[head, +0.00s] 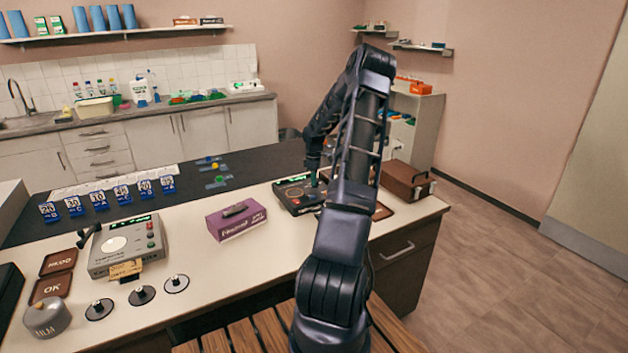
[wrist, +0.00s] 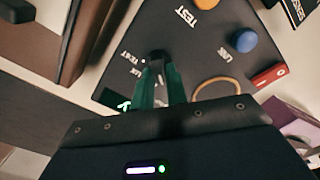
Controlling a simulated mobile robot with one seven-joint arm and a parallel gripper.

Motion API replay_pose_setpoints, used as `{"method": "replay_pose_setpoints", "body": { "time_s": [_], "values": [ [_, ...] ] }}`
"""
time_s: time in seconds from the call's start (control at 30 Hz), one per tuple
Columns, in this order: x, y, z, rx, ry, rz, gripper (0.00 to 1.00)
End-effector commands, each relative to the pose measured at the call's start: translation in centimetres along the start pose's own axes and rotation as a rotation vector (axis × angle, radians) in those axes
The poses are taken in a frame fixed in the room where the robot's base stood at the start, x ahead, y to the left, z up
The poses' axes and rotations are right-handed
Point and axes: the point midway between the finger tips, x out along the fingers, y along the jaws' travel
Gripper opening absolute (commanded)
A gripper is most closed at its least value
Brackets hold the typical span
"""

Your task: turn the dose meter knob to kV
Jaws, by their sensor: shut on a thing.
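The dose meter (head: 290,204), a dark boxy unit, stands on the white counter right of the middle in the head view. Its dark top panel (wrist: 205,62) fills much of the wrist view, with white lettering, some of it "TEST". My gripper (wrist: 161,88) reaches down onto this panel, and its green-edged fingers are shut on a small dark knob (wrist: 156,54). The fingers hide most of the knob, so I cannot tell where it points. In the head view my gripper (head: 313,178) is over the meter's right part, and my arm hides some of the surroundings.
A blue ball-like part (wrist: 243,40) and a tan ring (wrist: 216,84) are near my fingers. A brown case (head: 407,180) stands close on the right. A purple box (head: 237,222) and a grey control unit (head: 127,245) stand to the left, with clear counter between.

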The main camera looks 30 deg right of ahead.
Motion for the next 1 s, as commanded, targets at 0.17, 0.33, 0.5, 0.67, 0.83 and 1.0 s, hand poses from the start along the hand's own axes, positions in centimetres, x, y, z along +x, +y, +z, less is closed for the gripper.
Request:
{"method": "replay_pose_setpoints", "body": {
  "time_s": [0.17,0.33,0.5,0.67,0.83,1.0],
  "values": [
    [-0.12,0.09,-0.10,0.138,-0.001,0.002,0.00],
    [-0.07,0.15,-0.10,0.273,0.000,0.002,0.00],
    [-0.10,0.23,-0.04,0.387,0.000,0.002,0.00],
    [-0.11,0.26,-0.04,0.466,0.000,0.002,0.00],
    [-0.10,0.30,0.05,0.516,0.000,0.002,0.00],
    [-0.10,0.30,0.02,0.536,0.001,0.002,0.00]
  ]
}}
